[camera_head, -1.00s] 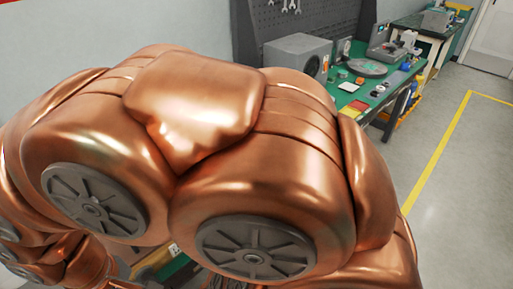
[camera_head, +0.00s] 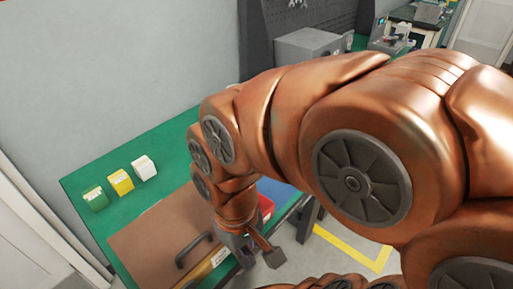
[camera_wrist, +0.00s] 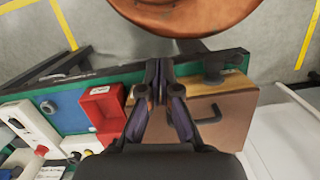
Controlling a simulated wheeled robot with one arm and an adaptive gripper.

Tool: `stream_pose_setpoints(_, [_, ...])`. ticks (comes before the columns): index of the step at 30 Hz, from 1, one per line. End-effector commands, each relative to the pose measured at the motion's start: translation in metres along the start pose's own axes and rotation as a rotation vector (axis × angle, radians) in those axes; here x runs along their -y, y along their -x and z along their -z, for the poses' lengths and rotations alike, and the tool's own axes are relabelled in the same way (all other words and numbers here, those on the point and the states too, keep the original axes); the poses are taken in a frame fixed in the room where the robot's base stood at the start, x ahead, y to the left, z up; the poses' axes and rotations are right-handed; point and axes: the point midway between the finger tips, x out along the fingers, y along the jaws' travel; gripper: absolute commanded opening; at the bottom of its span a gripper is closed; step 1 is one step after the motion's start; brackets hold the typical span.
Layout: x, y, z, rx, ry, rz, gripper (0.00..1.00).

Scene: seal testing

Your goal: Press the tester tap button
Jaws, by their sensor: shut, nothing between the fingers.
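My gripper shows in the wrist view (camera_wrist: 159,72) with its dark fingertips together and nothing between them. It hangs near the green table's front edge, over or just beyond it. In the head view the gripper (camera_head: 265,248) is small and low, below my copper arm. My arm hides much of the table in the head view.
A grey box (camera_head: 308,47) is farther back.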

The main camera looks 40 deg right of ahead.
Motion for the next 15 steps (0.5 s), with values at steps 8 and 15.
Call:
stream_pose_setpoints(8, [0.0, 0.0, 0.0, 0.0, 0.0, 0.0, 0.0])
stream_pose_setpoints(15, [0.009, 0.012, 0.021, -0.004, -0.031, 0.049, 0.0])
